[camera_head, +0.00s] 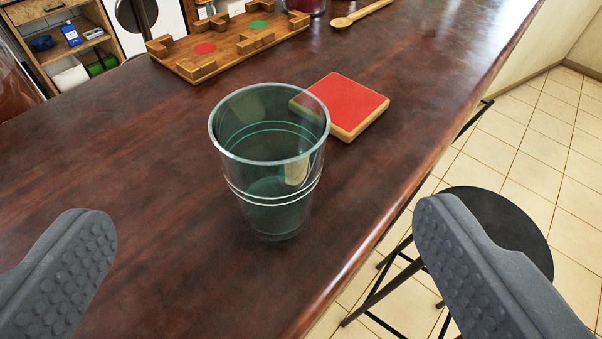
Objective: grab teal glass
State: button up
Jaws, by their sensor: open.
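The teal glass (268,190) stands upright on the dark wooden counter, near the middle of the view. It is clear with a green-teal tint and looks empty. My gripper (267,228) is open, with one dark grey padded finger at the lower left and the other at the lower right. The glass shows between the fingers, farther ahead of them, and neither finger touches it.
A red-topped wooden block (345,103) lies just behind the glass on its right. A wooden board (228,47) with red and green discs and a wooden spoon (360,14) lie farther back. The counter (150,160) is clear left of the glass. A black stool (497,222) stands beyond the right edge.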

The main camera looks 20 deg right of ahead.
jog(key=p, duration=0.1)
send_near(271, 110)
jog(key=shift+x, duration=2.05)
jog(key=shift+p+x, duration=0.6)
jog(key=shift+x, duration=1.9)
jog(key=c, duration=1.2)
